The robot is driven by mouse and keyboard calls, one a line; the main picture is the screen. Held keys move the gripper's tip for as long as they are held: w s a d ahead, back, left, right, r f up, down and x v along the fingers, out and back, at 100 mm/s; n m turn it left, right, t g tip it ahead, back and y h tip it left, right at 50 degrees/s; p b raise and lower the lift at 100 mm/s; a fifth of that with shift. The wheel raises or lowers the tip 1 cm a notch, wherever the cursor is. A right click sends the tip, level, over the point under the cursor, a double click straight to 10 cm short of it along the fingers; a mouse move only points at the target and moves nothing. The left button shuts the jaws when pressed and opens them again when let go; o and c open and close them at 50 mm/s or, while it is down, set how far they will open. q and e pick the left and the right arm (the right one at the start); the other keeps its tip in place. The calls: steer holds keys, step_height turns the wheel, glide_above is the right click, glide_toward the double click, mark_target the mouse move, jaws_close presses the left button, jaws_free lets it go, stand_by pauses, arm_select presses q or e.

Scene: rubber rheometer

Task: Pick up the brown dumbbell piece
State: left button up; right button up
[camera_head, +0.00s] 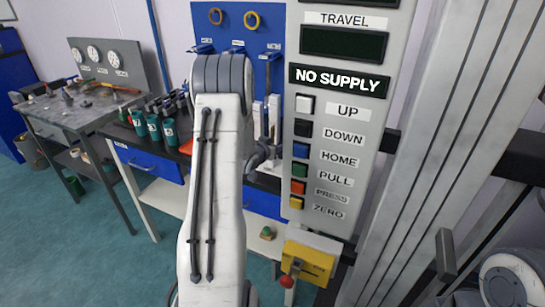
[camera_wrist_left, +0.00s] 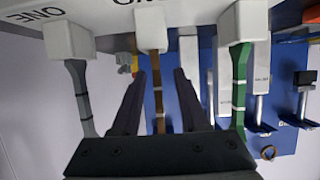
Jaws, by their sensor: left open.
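The brown dumbbell piece (camera_wrist_left: 158,98) is a thin strip hanging from a white block in the left wrist view, which looks upside down. My left gripper (camera_wrist_left: 160,74) is open, with its dark fingers on either side of the brown piece. I see gaps between the fingers and the strip. The lower part of the strip runs behind the gripper body. A grey piece (camera_wrist_left: 80,95) is to the left and a green piece (camera_wrist_left: 239,75) to the right, each at its own white block. In the head view my left arm hides these pieces.
A control panel (camera_head: 341,120) reading NO SUPPLY stands right of my left arm. A yellow box with a red knob (camera_head: 287,281) is below it. A workbench (camera_head: 150,163) with teal cups (camera_head: 154,127) is behind, left. A gauge table (camera_head: 72,115) is farther left. Teal floor is open at lower left.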

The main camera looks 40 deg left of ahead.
arm_select(q)
steer(key=shift+w+f, duration=0.1)
steer(key=shift+w, duration=0.1)
jaws_close()
step_height(320, 180, up, 10)
steer(key=shift+p, duration=0.3)
